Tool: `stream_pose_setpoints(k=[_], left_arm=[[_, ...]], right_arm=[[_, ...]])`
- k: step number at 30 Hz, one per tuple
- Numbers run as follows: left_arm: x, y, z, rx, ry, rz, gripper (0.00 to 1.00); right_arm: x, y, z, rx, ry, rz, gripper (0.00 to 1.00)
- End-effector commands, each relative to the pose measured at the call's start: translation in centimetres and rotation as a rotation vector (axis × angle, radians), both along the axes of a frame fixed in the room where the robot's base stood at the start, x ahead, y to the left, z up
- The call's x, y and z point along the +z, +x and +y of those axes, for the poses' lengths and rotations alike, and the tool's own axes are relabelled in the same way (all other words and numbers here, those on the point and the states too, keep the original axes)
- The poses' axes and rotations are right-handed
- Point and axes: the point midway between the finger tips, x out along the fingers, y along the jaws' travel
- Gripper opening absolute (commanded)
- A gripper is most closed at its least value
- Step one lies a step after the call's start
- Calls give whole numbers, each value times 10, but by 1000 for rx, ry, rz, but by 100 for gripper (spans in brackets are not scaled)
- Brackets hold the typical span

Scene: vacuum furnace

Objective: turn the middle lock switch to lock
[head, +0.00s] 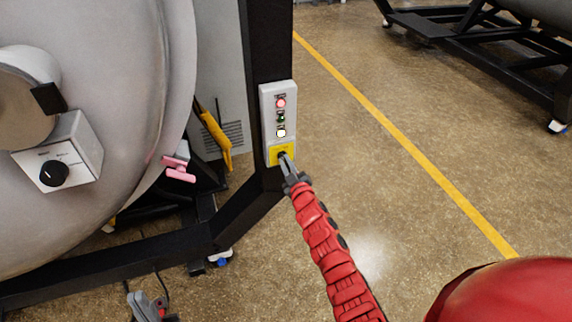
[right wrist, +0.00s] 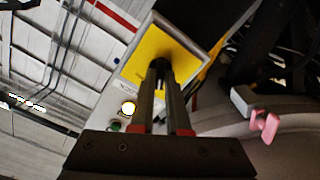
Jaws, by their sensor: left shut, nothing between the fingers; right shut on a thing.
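A narrow white control panel (head: 265,120) is mounted on a black post, with red, green and whitish-yellow lamps above a square yellow plate (head: 272,150). My right gripper (head: 286,162) is at this plate, shut on the small black switch in its middle. In the right wrist view the yellow plate (right wrist: 150,52) fills the upper middle, and my right fingers (right wrist: 161,76) hide most of the black switch (right wrist: 158,64). Its turned angle cannot be told.
The big grey furnace door (head: 120,60) fills the left, with a white box (head: 88,142) bearing a black knob (head: 54,173). A pink handle (head: 179,170) sticks out near its edge. Black frame beams (head: 130,258) run below.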

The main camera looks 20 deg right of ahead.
Motion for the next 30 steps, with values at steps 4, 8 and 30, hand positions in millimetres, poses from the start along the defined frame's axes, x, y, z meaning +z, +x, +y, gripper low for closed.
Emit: stream_pose_setpoints(k=[4, 8, 30], left_arm=[[0, 0, 0, 0, 0, 0, 0], [0, 0, 0, 0, 0, 0, 0], [0, 0, 0, 0, 0, 0, 0]], right_arm=[[0, 0, 0, 1, -8, -1, 0], [0, 0, 0, 1, -8, -1, 0], [-2, -9, -1, -1, -7, 3, 44]])
